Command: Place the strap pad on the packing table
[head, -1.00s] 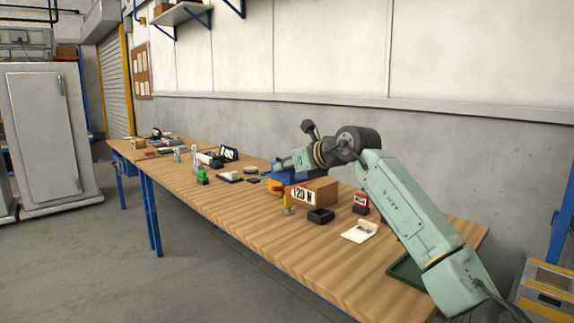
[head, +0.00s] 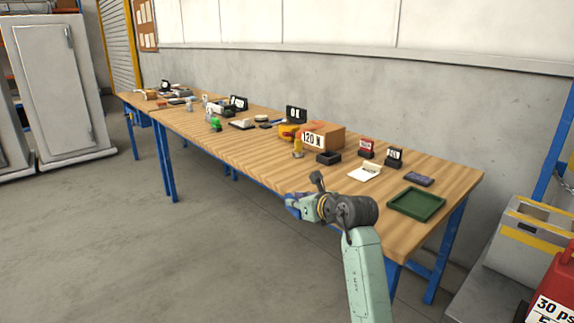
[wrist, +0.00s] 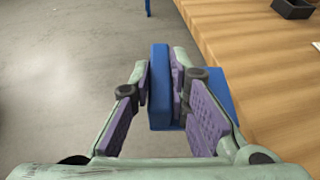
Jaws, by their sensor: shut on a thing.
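My gripper (wrist: 175,95) is shut on a blue, L-shaped padded piece (wrist: 159,75), which I take to be the strap pad. It has an upright slab and a flat part to the right, partly hidden by the fingers. In the head view my gripper (head: 296,202) is beside the front edge of the long wooden table (head: 270,160), with most of the piece hidden. In the wrist view, floor lies below the gripper on the left and the tabletop (wrist: 265,80) on the right. I cannot tell whether the piece overlaps the table edge.
A green tray (head: 416,204) lies at the table's near right end. A dark flat item (head: 418,179), a white card (head: 364,174), a black open box (head: 328,158) and a cardboard box (head: 325,135) stand on the table. Bare wood shows along the front edge.

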